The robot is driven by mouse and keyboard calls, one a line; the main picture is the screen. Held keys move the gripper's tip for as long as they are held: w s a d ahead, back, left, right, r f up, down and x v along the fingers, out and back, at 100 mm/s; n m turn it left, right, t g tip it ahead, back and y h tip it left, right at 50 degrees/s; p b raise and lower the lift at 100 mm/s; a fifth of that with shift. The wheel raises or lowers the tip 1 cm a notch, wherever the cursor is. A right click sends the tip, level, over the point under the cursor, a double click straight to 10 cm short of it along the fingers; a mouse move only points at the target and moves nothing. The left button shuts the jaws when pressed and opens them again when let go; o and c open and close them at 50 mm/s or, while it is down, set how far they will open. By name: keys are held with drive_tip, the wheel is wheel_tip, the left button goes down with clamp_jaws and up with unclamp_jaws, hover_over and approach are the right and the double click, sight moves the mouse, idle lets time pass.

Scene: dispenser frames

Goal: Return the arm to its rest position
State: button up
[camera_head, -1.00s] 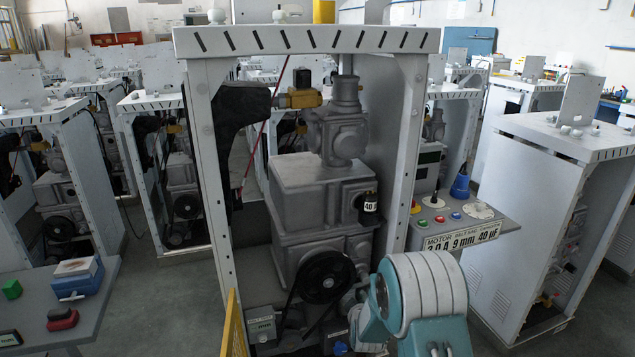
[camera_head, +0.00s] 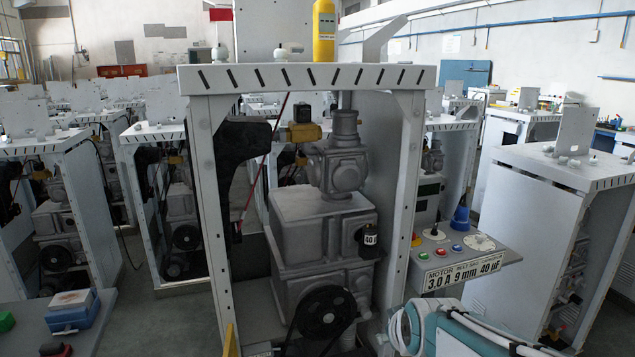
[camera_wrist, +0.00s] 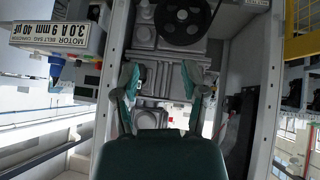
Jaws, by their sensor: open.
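My gripper (camera_wrist: 160,84) shows in the wrist view with its two green fingers spread apart and nothing between them. The picture there is upside down. Beyond the fingers are the grey machine housing and black pulley of the dispenser frame, apart from the fingers as far as I can tell. In the head view my teal and white arm (camera_head: 455,335) is low at the bottom right, partly cut off by the picture edge. The fingers cannot be made out there.
The white dispenser frame (camera_head: 305,78) stands straight ahead, with its pulley (camera_head: 324,312) low inside. A control panel (camera_head: 465,258) juts out on its right, above my arm. A side table (camera_head: 95,340) is at lower left. More frames stand behind.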

drive_tip(key=s+d+r+m+g, duration=0.1)
drive_tip(key=s+r+m+g, duration=0.1)
drive_tip(key=s, duration=1.7)
drive_tip(key=shift+d+r+m+g, duration=0.15)
drive_tip(key=shift+d+m+g, duration=0.2)
drive_tip(key=shift+m, duration=0.45)
